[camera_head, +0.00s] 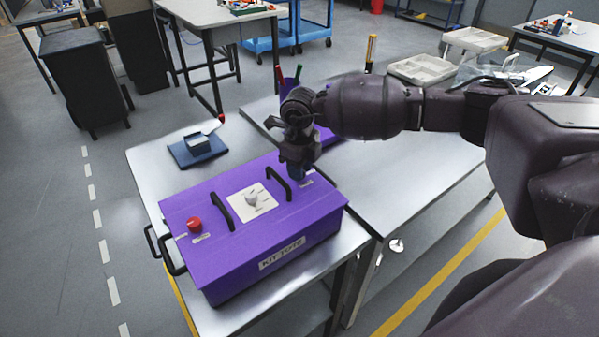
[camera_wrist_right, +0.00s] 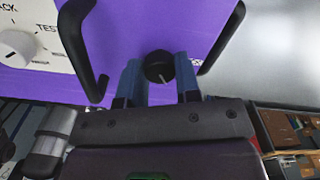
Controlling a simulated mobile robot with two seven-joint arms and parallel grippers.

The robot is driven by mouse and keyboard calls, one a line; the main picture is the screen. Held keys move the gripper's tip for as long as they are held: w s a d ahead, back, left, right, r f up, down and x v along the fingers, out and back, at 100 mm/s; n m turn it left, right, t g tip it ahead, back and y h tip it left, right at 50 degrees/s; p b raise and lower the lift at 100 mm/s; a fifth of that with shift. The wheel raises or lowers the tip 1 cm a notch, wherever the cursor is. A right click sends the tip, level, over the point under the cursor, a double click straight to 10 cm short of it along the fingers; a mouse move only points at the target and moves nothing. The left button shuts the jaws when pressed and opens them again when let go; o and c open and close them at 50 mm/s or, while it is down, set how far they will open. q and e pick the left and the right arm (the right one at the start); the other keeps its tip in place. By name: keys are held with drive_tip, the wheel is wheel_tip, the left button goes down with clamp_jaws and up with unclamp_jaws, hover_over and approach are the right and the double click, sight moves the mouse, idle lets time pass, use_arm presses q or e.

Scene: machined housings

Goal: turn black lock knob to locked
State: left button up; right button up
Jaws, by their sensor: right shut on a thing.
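The black lock knob (camera_wrist_right: 157,66) shows in the right wrist view on the purple housing's top. It is round, with a pale pointer mark slanting toward the bottom of the picture. My right gripper (camera_wrist_right: 158,73) has its blue fingers on either side of the knob and is shut on it. In the head view my right gripper (camera_head: 300,172) reaches down to the right part of the purple housing (camera_head: 240,245), and the knob is hidden there. A small label beside the knob is partly covered and cannot be read. My left gripper is not in view.
Black handles (camera_head: 278,184) (camera_head: 221,211) rise from the housing top, one close to my right gripper. A white dial (camera_head: 252,199) and a red knob (camera_head: 194,224) are farther left. A blue tray (camera_head: 198,150) lies behind. The right table (camera_head: 400,185) has clear room.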

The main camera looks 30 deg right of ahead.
drive_tip(key=n+b, duration=0.2)
drive_tip(key=n, duration=0.2)
drive_tip(key=shift+f+n, duration=0.1)
drive_tip(key=shift+n, duration=0.2)
drive_tip(key=n+b, duration=0.1)
drive_tip(key=n, duration=0.2)
drive_tip(key=shift+n+b, duration=0.3)
drive_tip(key=shift+b, duration=0.05)
drive_tip(key=shift+n+b, duration=0.4)
drive_tip(key=shift+n, duration=0.5)
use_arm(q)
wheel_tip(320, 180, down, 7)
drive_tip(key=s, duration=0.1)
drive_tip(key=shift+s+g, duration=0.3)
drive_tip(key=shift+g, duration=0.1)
use_arm(e)
drive_tip(key=shift+n, duration=0.5)
drive_tip(key=shift+r, duration=0.2)
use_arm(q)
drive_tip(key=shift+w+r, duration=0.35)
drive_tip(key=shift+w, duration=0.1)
use_arm(e)
drive_tip(key=o, duration=0.9)
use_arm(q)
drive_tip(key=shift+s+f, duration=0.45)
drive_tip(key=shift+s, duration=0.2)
use_arm(e)
drive_tip(key=shift+o, duration=0.2)
